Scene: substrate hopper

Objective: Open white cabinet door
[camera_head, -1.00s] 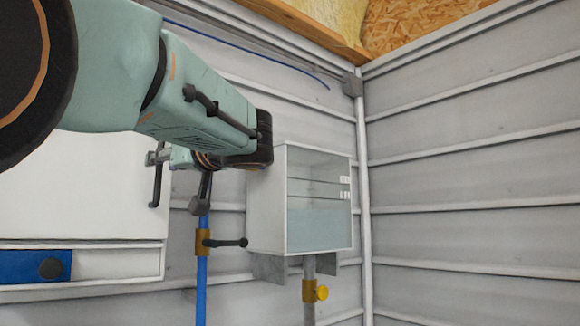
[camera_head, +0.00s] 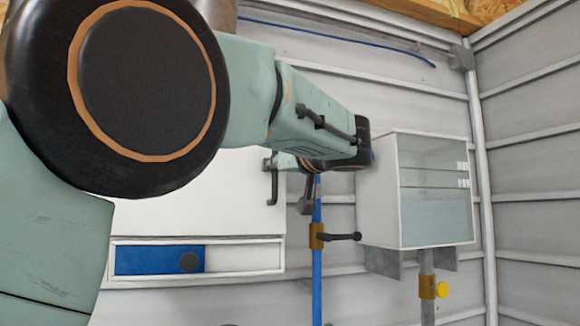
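The white cabinet's door (camera_head: 190,195) is a flat white panel left of the middle, its upper and left parts hidden behind my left arm. It looks closed. A black upright handle (camera_head: 273,188) sits at its right edge. My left arm reaches across from the left and bends back at the wrist. My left gripper (camera_head: 290,184) is small and partly hidden by the wrist, just right of the handle. One dark finger hangs down beside the blue pipe. I cannot tell whether it touches the handle or how wide it is open. My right gripper is out of view.
A glass-fronted white box (camera_head: 378,205) hangs near the corner, close to my wrist.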

